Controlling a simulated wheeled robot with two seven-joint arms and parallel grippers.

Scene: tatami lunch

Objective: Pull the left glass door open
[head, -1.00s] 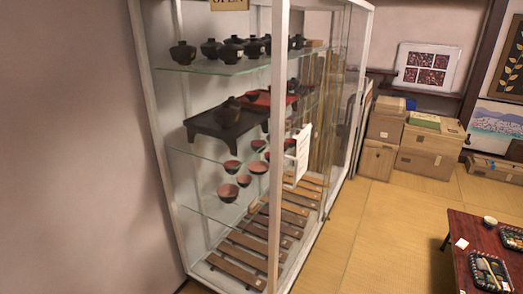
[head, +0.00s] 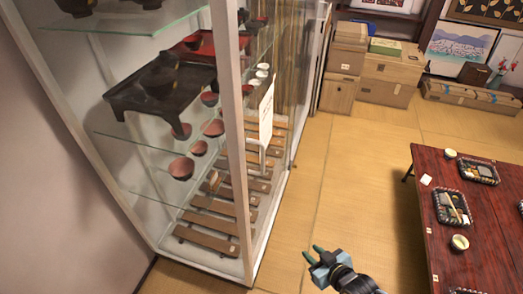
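The display cabinet's near white post (head: 230,130) stands left of centre, with its glass front running back to the right of it. The left glass door (head: 256,190) seems to be the near part of this front. It is clear and seen at a steep slant, so its edges and any gap are hard to make out. A white paper sign (head: 266,115) hangs at the front. My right gripper (head: 313,253) is at the bottom centre, over the floor to the right of the cabinet. My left gripper is out of view.
Dark and red bowls, a black stand (head: 160,95) and wooden slats (head: 208,240) are inside the cabinet. A low red table (head: 440,165) with lunch trays stands at the right. Cardboard boxes (head: 385,80) are at the back. Tatami floor (head: 350,170) between cabinet and table is clear.

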